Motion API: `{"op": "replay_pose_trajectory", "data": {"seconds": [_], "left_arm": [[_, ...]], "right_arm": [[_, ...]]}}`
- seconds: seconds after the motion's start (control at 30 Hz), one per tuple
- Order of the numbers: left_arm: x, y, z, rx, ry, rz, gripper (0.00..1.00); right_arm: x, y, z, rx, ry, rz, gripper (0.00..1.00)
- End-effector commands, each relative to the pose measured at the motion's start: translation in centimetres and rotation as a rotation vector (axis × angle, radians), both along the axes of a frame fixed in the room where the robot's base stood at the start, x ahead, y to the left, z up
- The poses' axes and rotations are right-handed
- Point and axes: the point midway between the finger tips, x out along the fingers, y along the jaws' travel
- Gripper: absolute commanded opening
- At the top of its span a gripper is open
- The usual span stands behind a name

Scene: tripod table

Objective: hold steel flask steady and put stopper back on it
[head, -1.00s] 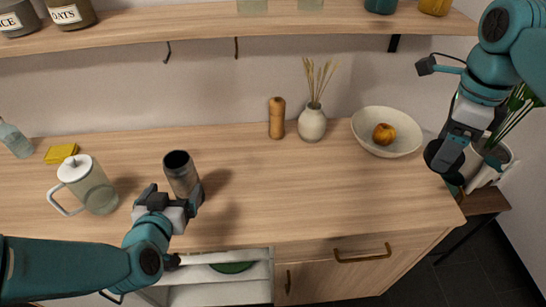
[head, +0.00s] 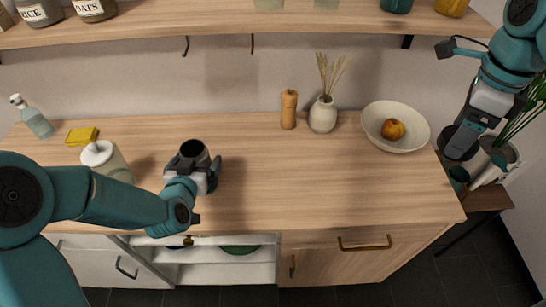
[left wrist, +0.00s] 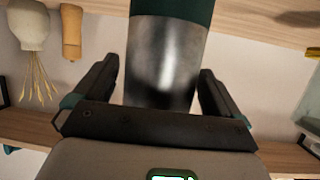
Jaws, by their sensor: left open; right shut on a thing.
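The steel flask (head: 194,150) stands upright on the counter at the left, with its dark mouth open at the top. My left gripper (head: 198,172) is open at the near side of the flask. In the left wrist view, which is upside down, the flask (left wrist: 165,62) shows as brushed steel with a dark green lower part. It stands between the two open fingers, with a gap on each side. My right gripper (head: 458,143) is at the far right, beyond the counter's right end, shut on a small dark thing, probably the stopper. Its shape is hard to make out.
A glass jug (head: 108,160) with a white lid stands left of the flask, partly hidden by my left arm. A yellow sponge (head: 82,136), pepper mill (head: 289,110), vase (head: 323,115) and bowl (head: 396,128) stand farther back. The counter's middle is clear. A shelf (head: 230,28) runs above.

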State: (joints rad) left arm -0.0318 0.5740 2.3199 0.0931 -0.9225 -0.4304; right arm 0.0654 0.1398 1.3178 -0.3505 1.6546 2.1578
Motion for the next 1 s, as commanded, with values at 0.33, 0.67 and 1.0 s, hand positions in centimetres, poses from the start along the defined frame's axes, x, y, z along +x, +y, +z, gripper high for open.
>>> {"op": "replay_pose_trajectory", "data": {"seconds": [0.33,0.67,1.0], "left_arm": [[0.43,-0.02,-0.23,0.000,0.000,0.000,0.98],[0.46,-0.02,-0.12,0.000,-0.003,0.001,0.27],[0.47,-0.02,0.13,0.001,-0.004,0.000,0.27]], "right_arm": [[0.00,0.00,0.06,0.000,0.000,0.000,0.40],[0.00,0.00,0.08,0.000,0.000,0.000,0.40],[0.00,0.00,0.02,0.000,0.000,0.000,0.40]]}}
